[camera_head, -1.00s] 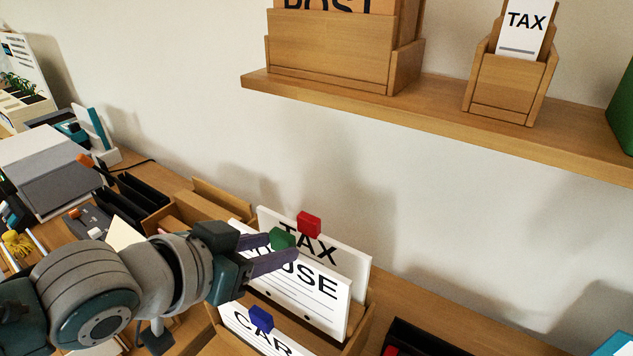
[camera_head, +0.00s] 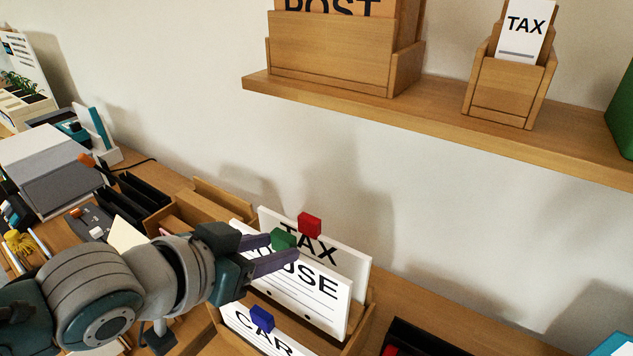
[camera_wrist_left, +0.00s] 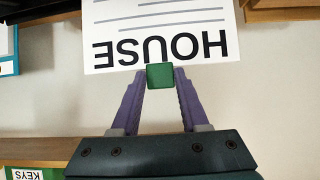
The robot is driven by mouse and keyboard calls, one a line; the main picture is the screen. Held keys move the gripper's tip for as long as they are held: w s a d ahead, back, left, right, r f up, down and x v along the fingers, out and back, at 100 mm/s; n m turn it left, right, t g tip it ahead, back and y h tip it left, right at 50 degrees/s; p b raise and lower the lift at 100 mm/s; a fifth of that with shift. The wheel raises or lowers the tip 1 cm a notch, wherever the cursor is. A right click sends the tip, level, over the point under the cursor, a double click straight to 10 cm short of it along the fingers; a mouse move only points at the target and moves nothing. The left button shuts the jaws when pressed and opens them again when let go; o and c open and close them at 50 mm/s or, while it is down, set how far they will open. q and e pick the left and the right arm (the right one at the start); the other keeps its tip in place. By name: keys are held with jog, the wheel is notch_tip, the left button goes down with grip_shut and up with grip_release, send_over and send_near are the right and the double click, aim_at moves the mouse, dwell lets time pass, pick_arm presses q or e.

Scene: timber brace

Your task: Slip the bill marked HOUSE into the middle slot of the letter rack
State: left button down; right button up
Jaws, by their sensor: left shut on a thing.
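The HOUSE bill (camera_head: 318,290) is a white card with a green tab (camera_head: 283,239) at its top edge. It stands in the wooden letter rack (camera_head: 358,332), between the TAX bill (camera_head: 350,262) with a red tab behind and the CAR bill (camera_head: 240,322) with a blue tab in front. My left gripper (camera_head: 284,250) is shut on the green tab. In the left wrist view the HOUSE bill (camera_wrist_left: 160,30) shows upside down, with the tab (camera_wrist_left: 160,76) between the fingertips. My right gripper is out of view.
A wooden shelf (camera_head: 440,120) above carries a POST box (camera_head: 330,50) and a small TAX holder (camera_head: 508,88). A dark tray (camera_head: 425,340) lies right of the rack. Black organisers (camera_head: 140,195) and a grey box (camera_head: 50,165) stand at left.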

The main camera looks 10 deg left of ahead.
aim_at(284, 273)
pick_arm(q)
jog(key=shift+f, duration=0.15)
jog(key=shift+f+b, duration=2.5)
jog(key=shift+f, duration=0.25)
grip_release()
notch_tip(284, 273, up, 8)
jog(key=p, duration=0.8)
jog(key=shift+r, duration=0.1)
